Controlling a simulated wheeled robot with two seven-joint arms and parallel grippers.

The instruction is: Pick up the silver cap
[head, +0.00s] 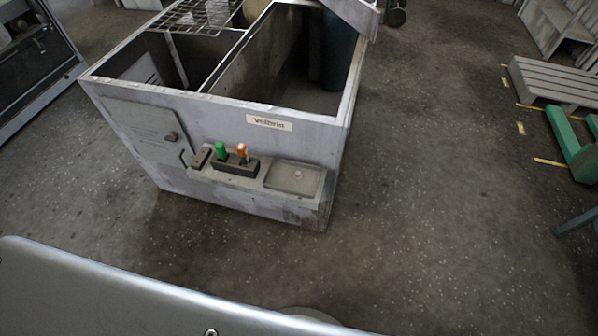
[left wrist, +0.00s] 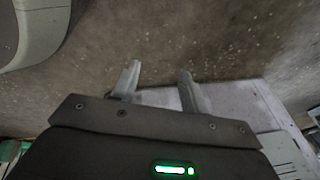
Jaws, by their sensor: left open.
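A small silver piece, which looks like the silver cap (head: 298,174), sits in the shallow grey tray (head: 275,184) on the front ledge of the grey blower housing (head: 225,130). It is too small to make out its shape. My left gripper (left wrist: 159,76) shows only in the left wrist view. Its two fingers are apart with nothing between them. Part of the housing (left wrist: 240,98) is beyond and to the right of the fingers there; the cap cannot be made out in that view. My right gripper is not in view.
A green piece (head: 220,150) and an orange-topped piece (head: 242,152) stand in a dark holder left of the tray. The housing is open on top, with a wire grid (head: 195,15). A wooden pallet (head: 555,80) lies far right. The floor right of the housing is clear.

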